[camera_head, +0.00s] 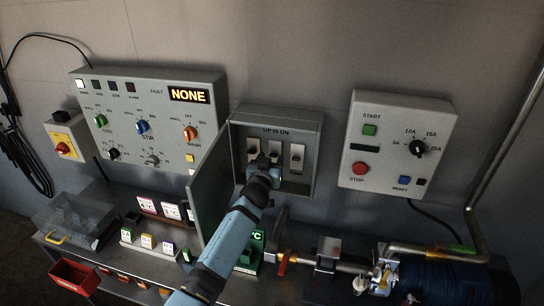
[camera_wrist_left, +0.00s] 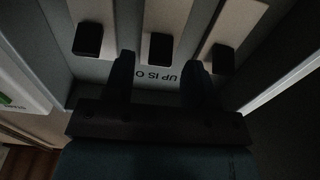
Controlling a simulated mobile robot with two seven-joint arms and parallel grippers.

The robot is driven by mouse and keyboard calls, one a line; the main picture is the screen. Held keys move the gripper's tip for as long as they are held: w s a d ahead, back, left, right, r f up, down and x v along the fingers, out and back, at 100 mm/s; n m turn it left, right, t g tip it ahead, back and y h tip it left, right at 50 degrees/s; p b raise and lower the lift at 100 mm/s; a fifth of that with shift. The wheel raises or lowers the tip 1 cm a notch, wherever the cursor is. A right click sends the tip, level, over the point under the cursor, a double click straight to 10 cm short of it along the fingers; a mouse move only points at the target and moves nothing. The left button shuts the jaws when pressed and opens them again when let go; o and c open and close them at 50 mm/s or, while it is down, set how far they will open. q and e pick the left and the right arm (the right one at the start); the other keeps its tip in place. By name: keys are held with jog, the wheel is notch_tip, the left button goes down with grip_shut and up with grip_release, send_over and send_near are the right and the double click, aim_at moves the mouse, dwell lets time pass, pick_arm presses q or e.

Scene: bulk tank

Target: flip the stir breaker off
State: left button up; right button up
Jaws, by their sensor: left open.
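The open grey breaker box (camera_head: 318,135) on the wall holds three breakers with pale plates and dark levers. The left breaker (camera_head: 253,145), the middle breaker (camera_head: 275,146) and the right breaker (camera_head: 297,157) stand side by side. I cannot read which is the stir breaker. My left gripper (camera_head: 264,161) is at the box, over the lower part of the middle breaker. In the left wrist view my left gripper (camera_wrist_left: 160,78) is open, its fingers either side of the middle lever (camera_wrist_left: 158,48). Contact is unclear.
The box's open door (camera_head: 207,185) stands out just left of my left arm. A stir control panel (camera_head: 150,115) is to the left and a start/stop panel (camera_head: 398,145) to the right. A shelf with small signs (camera_head: 145,240) and piping (camera_head: 345,262) lies below.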

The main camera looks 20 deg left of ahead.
pick_arm(q)
jog(key=shift+w, duration=0.85)
jog(key=shift+c, duration=0.5)
